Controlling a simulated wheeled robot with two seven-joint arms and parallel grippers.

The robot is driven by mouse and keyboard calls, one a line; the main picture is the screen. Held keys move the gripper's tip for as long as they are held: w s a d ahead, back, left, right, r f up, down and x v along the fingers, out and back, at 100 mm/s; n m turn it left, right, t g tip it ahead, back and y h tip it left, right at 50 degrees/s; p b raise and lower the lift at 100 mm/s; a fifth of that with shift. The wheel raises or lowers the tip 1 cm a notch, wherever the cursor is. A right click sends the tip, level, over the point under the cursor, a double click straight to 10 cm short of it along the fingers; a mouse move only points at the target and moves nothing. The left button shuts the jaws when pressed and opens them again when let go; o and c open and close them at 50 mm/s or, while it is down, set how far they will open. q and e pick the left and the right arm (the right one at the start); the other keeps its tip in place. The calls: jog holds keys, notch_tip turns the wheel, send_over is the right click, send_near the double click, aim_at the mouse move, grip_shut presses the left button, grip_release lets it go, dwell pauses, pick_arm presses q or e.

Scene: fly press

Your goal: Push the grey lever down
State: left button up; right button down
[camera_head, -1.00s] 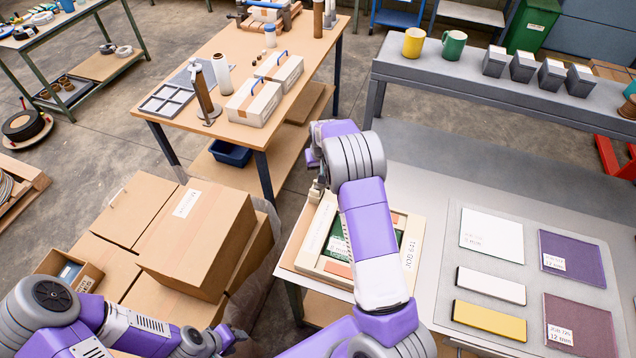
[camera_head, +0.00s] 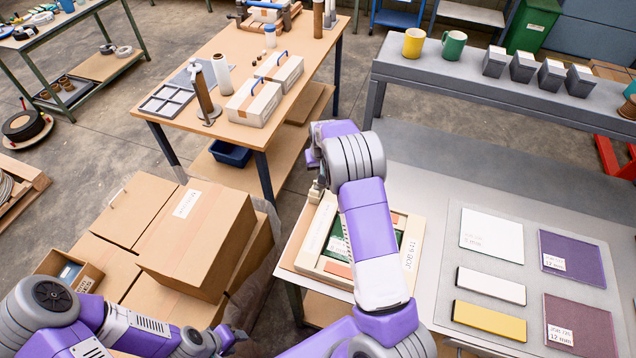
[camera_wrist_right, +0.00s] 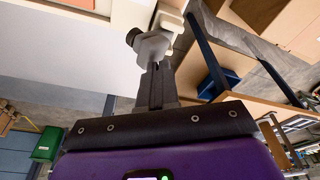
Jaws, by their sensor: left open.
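A cream frame (camera_head: 410,243) with a green panel inside lies on the table in front of me. My right arm covers part of it. My right gripper (camera_wrist_right: 156,85) shows its dark fingers close together in the right wrist view. A grey piece (camera_wrist_right: 152,46) with a dark round knob is at the fingertips, beside a cream block. I cannot tell for sure whether this piece is the lever, or whether the fingers grip it. In the head view the right fingers are hidden. My left gripper (camera_head: 232,338) is open and empty at the lower left, away from the frame.
Stacked cardboard boxes (camera_head: 195,240) stand left of the frame. White, yellow and purple sheets (camera_head: 490,235) lie on the grey table to the right. A wooden workbench (camera_head: 290,90) stands behind, and a grey bench with mugs (camera_head: 480,80) is at the back right.

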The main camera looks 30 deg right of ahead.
jog(key=shift+f, duration=0.25)
dwell(0.3)
jog(key=shift+s+a+f+b, duration=0.15)
jog(key=shift+s+f+b, duration=0.05)
jog(key=shift+f+b, duration=0.25)
jog(key=shift+s+a+f+b, duration=0.1)
jog(key=shift+s+f+b, duration=0.1)
jog(key=shift+f+b, duration=0.25)
jog(key=shift+w+d+f+b, duration=0.1)
jog(key=shift+w+f+b, duration=0.4)
jog(key=shift+w+f, duration=0.35)
jog(key=shift+s+d+r, duration=0.1)
jog(key=shift+s+r, duration=0.3)
jog(key=shift+s, duration=0.1)
jog(key=shift+w+r+p, duration=0.2)
jog(key=shift+r+p, duration=0.05)
jog(key=shift+p, duration=0.15)
jog(key=w+p+v, duration=0.1)
jog(key=p+v, duration=0.4)
jog(key=v, duration=0.3)
jog(key=shift+w+d+r, duration=0.15)
jog(key=shift+d+r, duration=0.2)
jog(key=shift+f, duration=0.1)
